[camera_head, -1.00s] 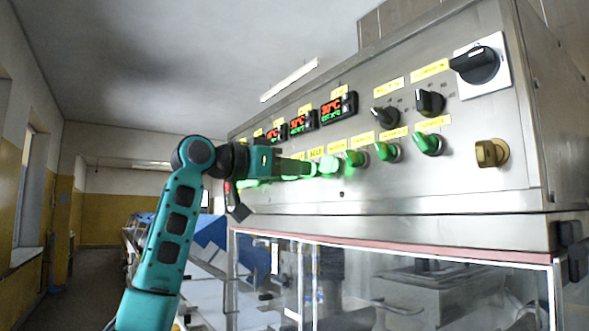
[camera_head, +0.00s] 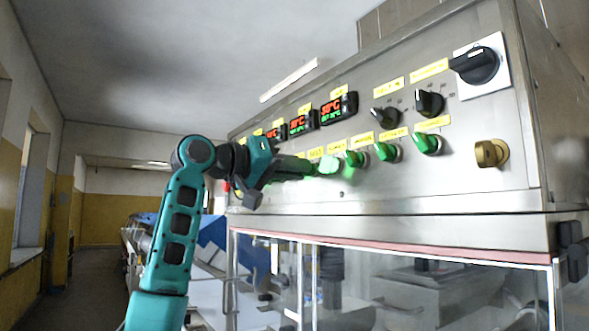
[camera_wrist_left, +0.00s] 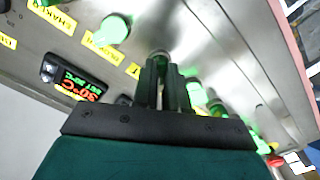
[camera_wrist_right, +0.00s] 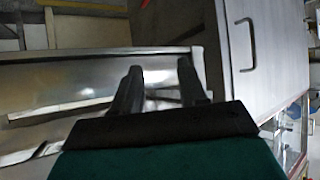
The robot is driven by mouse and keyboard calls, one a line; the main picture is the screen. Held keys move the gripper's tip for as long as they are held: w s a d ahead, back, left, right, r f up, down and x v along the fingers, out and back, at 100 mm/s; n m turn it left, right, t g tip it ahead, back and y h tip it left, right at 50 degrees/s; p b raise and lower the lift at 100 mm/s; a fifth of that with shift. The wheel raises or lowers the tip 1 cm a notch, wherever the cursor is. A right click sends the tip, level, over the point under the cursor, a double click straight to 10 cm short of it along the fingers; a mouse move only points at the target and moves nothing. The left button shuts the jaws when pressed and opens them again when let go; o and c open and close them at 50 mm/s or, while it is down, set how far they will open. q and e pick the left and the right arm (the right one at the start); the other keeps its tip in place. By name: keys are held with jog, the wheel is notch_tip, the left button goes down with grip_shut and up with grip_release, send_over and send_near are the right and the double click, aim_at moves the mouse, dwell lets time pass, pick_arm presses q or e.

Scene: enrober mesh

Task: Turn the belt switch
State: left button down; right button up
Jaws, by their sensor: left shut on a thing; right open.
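The belt switch (camera_wrist_left: 160,53) is one of a row of green-lit knobs on the steel control panel.
Lit green knobs flank the held one, such as a pale knob (camera_head: 328,166) and another green knob (camera_head: 356,158). Red-green displays (camera_head: 338,106) sit above. Black selectors (camera_head: 429,103), a main rotary switch (camera_head: 478,66) and a brass knob (camera_head: 491,153) are further right.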

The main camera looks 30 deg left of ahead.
dwell(0.3)
pick_arm(q)
jog(key=c, duration=1.2)
grip_release()
jog(key=shift+o, duration=0.2)
jog(key=shift+s, duration=0.1)
jog(key=b+v, duration=0.2)
jog(key=v, duration=1)
jog(key=shift+s+a+b, duration=0.25)
jog(key=shift+s+b, duration=0.05)
jog(key=shift+s, duration=0.05)
